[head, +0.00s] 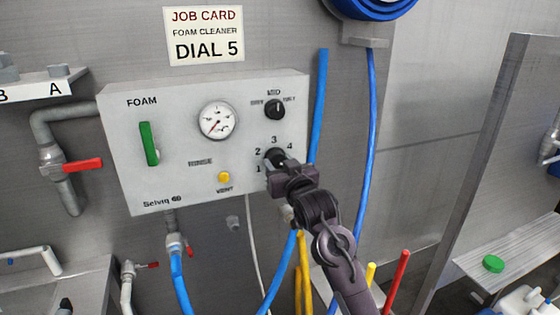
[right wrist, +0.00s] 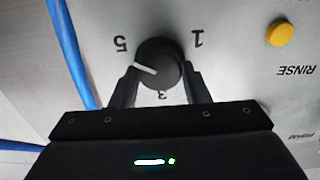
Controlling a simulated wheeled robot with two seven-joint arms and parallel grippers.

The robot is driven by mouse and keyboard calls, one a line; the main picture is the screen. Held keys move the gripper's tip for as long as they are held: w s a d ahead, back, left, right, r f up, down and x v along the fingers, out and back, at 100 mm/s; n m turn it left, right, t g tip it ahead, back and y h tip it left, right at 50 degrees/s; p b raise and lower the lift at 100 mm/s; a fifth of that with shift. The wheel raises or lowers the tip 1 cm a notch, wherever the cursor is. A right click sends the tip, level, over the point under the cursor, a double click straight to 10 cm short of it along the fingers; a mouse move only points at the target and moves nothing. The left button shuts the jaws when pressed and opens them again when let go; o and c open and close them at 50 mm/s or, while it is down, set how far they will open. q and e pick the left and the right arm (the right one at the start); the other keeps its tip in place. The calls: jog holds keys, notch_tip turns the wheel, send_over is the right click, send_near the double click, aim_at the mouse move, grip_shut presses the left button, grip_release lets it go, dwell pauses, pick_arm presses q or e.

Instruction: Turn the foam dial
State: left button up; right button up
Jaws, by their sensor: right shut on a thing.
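The foam dial (head: 275,155) is a black knob on the grey foam panel (head: 190,185), with 1, 2, 3 and 4 showing around it in the head view. My right gripper (head: 279,162) is shut on the dial, its fingers on either side. In the right wrist view, which is upside down, the dial (right wrist: 160,63) sits between the fingertips of my gripper (right wrist: 158,82). Its white line points left and slightly up, toward the 5 side; the slant hides its exact setting. A job card (head: 205,35) reads "FOAM CLEANER DIAL 5". My left gripper is out of view.
The panel also holds a smaller black knob (head: 274,109), a gauge (head: 217,120), a green handle (head: 149,144) and a yellow button (head: 224,177). A blue hose (head: 319,110) hangs close to the panel's right edge. A grey partition (head: 480,160) stands at right.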

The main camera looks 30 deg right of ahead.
jog(key=shift+f, duration=0.2)
dwell(0.4)
jog(key=o, duration=1)
jog(key=shift+r, duration=0.1)
jog(key=shift+s, duration=0.3)
jog(key=b+v, duration=0.2)
jog(key=v, duration=0.5)
jog(key=shift+s, duration=0.1)
